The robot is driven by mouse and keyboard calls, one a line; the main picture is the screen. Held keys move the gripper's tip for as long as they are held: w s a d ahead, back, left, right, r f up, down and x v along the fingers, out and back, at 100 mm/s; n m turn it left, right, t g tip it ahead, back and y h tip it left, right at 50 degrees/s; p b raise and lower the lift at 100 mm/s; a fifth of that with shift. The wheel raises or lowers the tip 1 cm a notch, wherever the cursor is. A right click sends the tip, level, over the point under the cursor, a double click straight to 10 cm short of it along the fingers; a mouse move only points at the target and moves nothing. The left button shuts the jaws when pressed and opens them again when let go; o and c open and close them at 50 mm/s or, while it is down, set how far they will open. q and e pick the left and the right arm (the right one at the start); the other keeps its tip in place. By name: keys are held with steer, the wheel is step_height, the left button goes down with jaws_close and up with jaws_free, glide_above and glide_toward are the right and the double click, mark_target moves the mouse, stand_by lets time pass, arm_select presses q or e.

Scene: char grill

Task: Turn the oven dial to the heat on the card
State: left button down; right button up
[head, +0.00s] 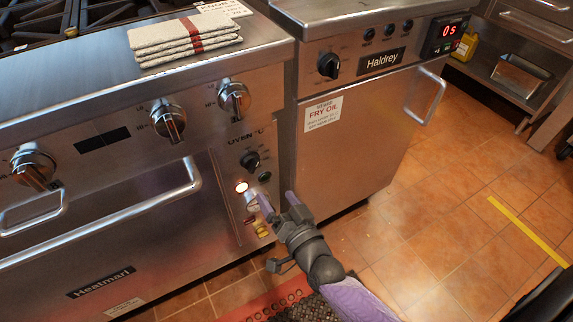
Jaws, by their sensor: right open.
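The black oven dial (251,161) sits on the steel front of the range, just below the "OVEN °C" lettering. Its setting is too small to read. My right gripper (276,203) is open and empty, below and slightly right of the dial and apart from it. A white card (223,9) lies on the range top behind the folded towels, partly cut off by the frame, its text unreadable. Another white card (323,113), on the fryer door, reads "FRY OIL" with smaller unreadable lines. My left gripper is not in view.
Large steel knobs (168,122) and an oven handle (150,204) stick out to the left. The fryer (372,104) stands close on the right. Tiled floor (455,215) is open beyond.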

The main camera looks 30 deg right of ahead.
mark_target(256, 167)
steer(key=w+b, duration=0.1)
steer(key=w, duration=0.2)
steer(key=w+b, duration=0.1)
steer(key=w, duration=0.2)
steer(key=w+b, duration=0.2)
steer(key=w, duration=0.1)
steer(key=shift+w+a+f, duration=0.15)
steer(key=shift+w+a, duration=0.1)
steer(key=shift+a, duration=0.05)
steer(key=shift+w, duration=0.2)
jaws_close()
steer(key=m, duration=0.3)
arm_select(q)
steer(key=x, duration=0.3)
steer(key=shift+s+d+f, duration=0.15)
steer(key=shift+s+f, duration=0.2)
arm_select(e)
jaws_free()
